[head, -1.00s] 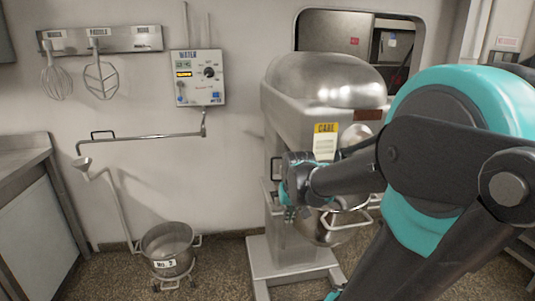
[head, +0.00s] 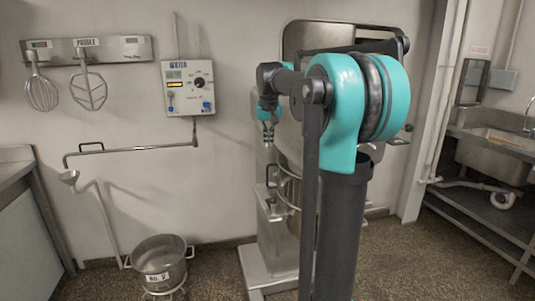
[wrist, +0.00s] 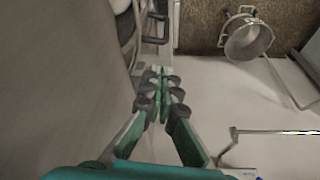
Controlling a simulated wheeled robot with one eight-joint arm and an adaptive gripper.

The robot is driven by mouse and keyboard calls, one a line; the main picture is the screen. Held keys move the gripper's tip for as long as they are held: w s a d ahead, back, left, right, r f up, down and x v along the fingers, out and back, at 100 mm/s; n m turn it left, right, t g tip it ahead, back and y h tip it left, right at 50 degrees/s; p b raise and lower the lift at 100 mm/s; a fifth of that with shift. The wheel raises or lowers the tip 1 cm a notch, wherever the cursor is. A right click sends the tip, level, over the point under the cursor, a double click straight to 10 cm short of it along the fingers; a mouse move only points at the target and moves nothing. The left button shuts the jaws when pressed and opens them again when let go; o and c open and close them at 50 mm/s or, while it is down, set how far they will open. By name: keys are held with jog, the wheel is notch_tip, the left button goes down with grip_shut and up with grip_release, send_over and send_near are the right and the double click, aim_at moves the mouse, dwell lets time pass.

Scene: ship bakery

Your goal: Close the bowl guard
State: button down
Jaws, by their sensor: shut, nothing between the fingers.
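The standing mixer (head: 277,235) is in the middle of the head view, largely hidden behind my arm. Part of its metal bowl (head: 290,190) shows left of my arm. I cannot make out the bowl guard or tell how it stands. My gripper (head: 268,143) points down beside the mixer's upper left side, above a dark side handle (head: 272,172). In the wrist view my gripper (wrist: 161,72) is shut and empty, with its fingertips together. A dark handle and curved metal parts lie just beyond the tips there. I cannot tell whether the tips touch anything.
A loose bowl (head: 160,262) stands on the floor at left, below a wall pipe (head: 135,150). A water panel (head: 189,84) and a tool rack (head: 90,48) are on the wall. A sink counter (head: 495,155) is at right. Floor right of my arm is clear.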

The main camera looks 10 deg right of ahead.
jog(key=x, duration=0.9)
jog(key=shift+f, duration=0.25)
jog(key=shift+s, duration=0.1)
